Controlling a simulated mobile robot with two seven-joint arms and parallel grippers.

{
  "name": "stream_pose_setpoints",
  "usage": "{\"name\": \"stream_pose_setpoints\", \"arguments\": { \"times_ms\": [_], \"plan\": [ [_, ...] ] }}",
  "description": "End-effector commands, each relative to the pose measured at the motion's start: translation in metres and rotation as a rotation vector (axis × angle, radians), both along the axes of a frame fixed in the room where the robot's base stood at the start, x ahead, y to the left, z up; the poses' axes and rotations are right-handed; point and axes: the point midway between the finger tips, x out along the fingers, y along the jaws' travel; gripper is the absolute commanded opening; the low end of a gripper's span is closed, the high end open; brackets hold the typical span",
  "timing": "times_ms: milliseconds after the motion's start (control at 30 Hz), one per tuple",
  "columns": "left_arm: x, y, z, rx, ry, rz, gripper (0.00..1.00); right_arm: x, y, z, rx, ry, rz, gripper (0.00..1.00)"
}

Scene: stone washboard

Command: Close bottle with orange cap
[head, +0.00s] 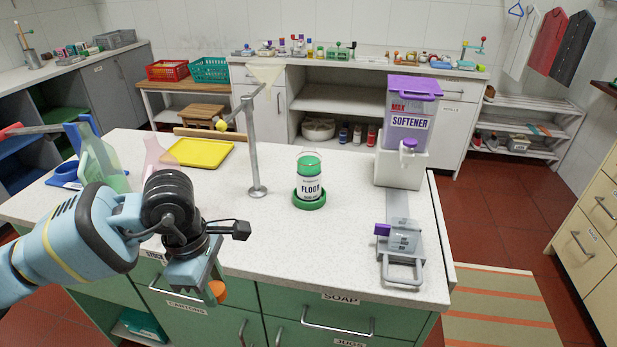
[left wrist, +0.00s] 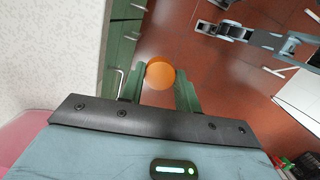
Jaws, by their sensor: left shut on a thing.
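An orange cap (head: 219,291) is held between the fingers of my left gripper (head: 212,291), beyond the front edge of the counter. The left wrist view shows the round orange cap (left wrist: 160,73) between the green fingertips (left wrist: 160,82), over the floor. A clear bottle (head: 309,182) labelled FLOOR, with green contents, stands upright in a green ring holder (head: 309,203) on the counter. No cap shows on it. My left gripper is in front of it, to its left and lower. What may be my right arm shows in the left wrist view; its jaws are unclear.
A metal post (head: 254,150) stands left of the bottle. A softener container (head: 410,115) on a white stand (head: 401,168) and a grey device with a handle (head: 402,243) are on the right. A yellow tray (head: 200,152) lies at the back left. The counter before the bottle is clear.

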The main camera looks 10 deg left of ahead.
Motion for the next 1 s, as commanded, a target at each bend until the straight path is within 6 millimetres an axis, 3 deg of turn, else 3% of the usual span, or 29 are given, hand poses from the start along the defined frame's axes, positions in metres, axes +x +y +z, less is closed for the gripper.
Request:
{"name": "stream_pose_setpoints", "arguments": {
  "times_ms": [600,800,1000],
  "plan": [
    [-0.018,-0.015,0.0,0.001,0.0,-1.275,0.12,0.001,0.003,0.0,0.006,0.0,-0.008,0.84],
    [-0.022,-0.017,0.0,0.001,-0.001,-1.552,0.12,0.0,0.001,0.0,0.003,0.0,-0.003,0.84],
    [-0.023,-0.018,0.0,0.0,-0.001,-1.651,0.12,0.0,-0.001,0.0,-0.002,0.0,0.002,0.84]
  ]
}}
